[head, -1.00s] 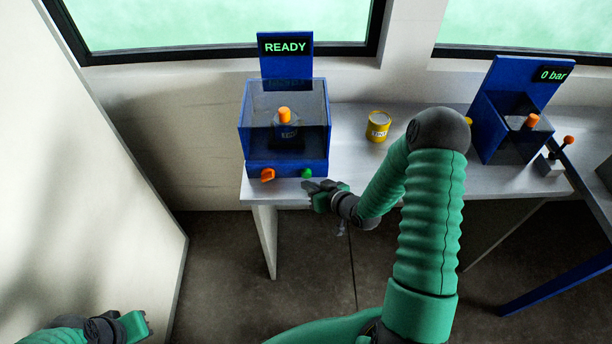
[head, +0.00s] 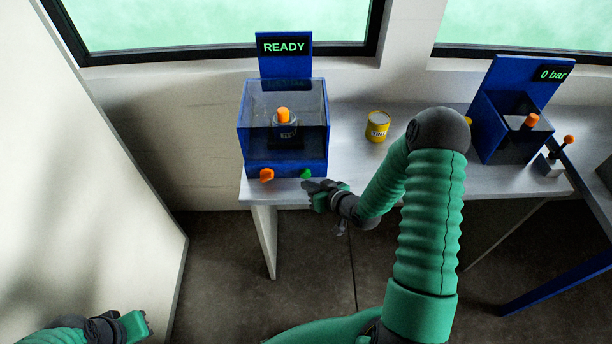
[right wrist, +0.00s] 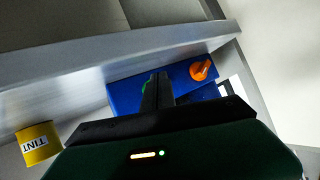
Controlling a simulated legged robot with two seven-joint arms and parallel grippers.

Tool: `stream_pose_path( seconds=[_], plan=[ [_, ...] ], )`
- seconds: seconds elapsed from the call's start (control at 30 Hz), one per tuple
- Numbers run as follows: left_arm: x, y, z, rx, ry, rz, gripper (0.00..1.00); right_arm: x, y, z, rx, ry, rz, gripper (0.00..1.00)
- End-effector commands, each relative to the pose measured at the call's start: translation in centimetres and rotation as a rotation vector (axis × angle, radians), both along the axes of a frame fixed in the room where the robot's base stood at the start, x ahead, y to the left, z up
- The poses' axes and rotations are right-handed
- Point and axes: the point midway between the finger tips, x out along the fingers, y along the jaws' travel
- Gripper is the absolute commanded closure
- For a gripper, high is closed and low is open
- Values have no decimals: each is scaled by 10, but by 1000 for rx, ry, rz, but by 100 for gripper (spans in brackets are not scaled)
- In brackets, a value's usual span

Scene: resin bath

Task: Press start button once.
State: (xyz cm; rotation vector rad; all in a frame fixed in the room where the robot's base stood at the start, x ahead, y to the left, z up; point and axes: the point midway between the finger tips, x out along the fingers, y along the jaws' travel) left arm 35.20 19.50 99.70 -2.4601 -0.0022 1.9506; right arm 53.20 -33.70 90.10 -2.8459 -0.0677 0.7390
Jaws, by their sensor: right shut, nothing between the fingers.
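The green start button (head: 306,173) sits at the right of the front panel of a blue machine (head: 284,168). Its display (head: 284,46) reads "READY". My right gripper (head: 307,186) is shut and empty, with its fingertips just in front of and slightly below the button in the head view. I cannot tell whether they touch it. In the right wrist view the shut fingers (right wrist: 158,82) point at the blue panel and partly hide the green button (right wrist: 147,87). My left gripper (head: 146,325) is low at the left, far from the machine; its jaws are unclear.
An orange knob (head: 267,175) is left of the button on the same panel. A dark container with an orange top (head: 284,123) stands inside the clear box. A yellow can (head: 377,126) stands on the table (head: 345,165). A second blue machine (head: 507,120) reads "0 bar".

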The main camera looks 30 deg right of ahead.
Motion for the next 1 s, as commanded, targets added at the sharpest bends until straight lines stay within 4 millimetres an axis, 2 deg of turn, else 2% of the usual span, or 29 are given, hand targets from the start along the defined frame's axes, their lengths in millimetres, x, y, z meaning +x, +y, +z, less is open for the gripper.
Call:
stream_pose_path(
  seconds=[1.0],
  plan=[
    [0, 0, 2, 0, 0, 0, 100, 11, -6, 2, 0, 0, 0, 100]
  ],
)
